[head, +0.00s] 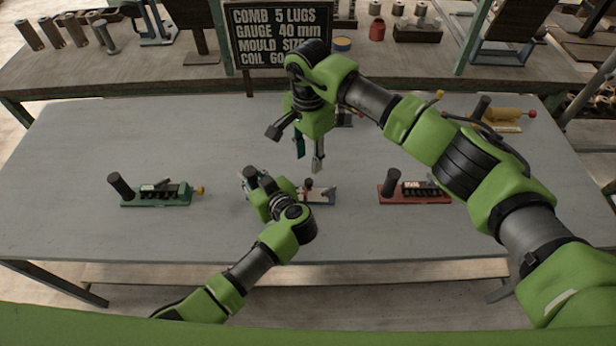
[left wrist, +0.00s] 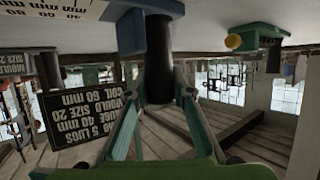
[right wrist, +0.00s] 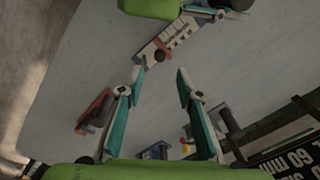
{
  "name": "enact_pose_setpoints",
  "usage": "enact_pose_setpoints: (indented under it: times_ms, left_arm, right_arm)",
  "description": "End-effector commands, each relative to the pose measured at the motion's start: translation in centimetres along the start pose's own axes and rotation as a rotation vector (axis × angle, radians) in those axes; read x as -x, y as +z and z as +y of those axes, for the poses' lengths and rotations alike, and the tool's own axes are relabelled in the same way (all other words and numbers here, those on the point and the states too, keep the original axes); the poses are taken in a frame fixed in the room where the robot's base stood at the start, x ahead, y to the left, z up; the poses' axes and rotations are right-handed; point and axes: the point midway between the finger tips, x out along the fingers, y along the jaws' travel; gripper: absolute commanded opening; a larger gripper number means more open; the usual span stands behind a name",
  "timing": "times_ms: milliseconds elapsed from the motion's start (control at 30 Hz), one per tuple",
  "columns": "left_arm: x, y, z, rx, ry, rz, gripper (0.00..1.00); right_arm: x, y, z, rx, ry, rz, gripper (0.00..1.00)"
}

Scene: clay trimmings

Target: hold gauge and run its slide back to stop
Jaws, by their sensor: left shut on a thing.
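The blue gauge (head: 326,196) with a white scale lies at the middle of the grey table, partly hidden by my left arm. My left gripper (left wrist: 160,92) is shut on the gauge's black upright handle (left wrist: 160,60); the head view hides this grip behind the wrist. My right gripper (head: 309,157) is open and empty, above and behind the gauge. Its parted fingers show in the right wrist view (right wrist: 158,74), apart from the gauge.
A green gauge (head: 158,199) stands to the left, a red gauge (head: 414,196) to the right, and a yellow one (head: 505,115) at the back right. Another item is partly hidden behind my right gripper. A lettered sign (head: 280,35) stands at the back. The table's front is clear.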

Motion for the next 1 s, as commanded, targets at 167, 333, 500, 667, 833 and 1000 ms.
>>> enact_pose_setpoints:
  times_ms: [167,333,500,667,833,1000]
  left_arm:
    - [0.0,0.0,0.0,0.0,0.0,0.0,0.0]
    - [0.0,0.0,0.0,0.0,0.0,0.0,0.0]
    - [0.0,0.0,0.0,0.0,0.001,0.0,0.0]
    - [0.0,0.0,0.0,0.0,0.001,0.0,0.0]
    - [0.0,0.0,0.0,-0.001,0.001,0.0,0.0]
    - [0.0,0.0,0.0,-0.001,0.001,0.0,0.0]
  right_arm:
    - [-4.0,0.2,0.1,-0.002,0.004,-0.005,0.33]
    - [-6.9,0.1,0.0,-0.002,0.001,-0.004,0.33]
    - [-8.5,0.1,0.0,-0.002,-0.001,-0.003,0.33]
    - [-9.1,0.1,0.0,-0.001,0.0,-0.002,0.33]
    - [-9.1,0.1,0.0,-0.001,-0.001,-0.002,0.33]
    - [-9.1,0.1,0.0,-0.001,-0.001,-0.002,0.0]
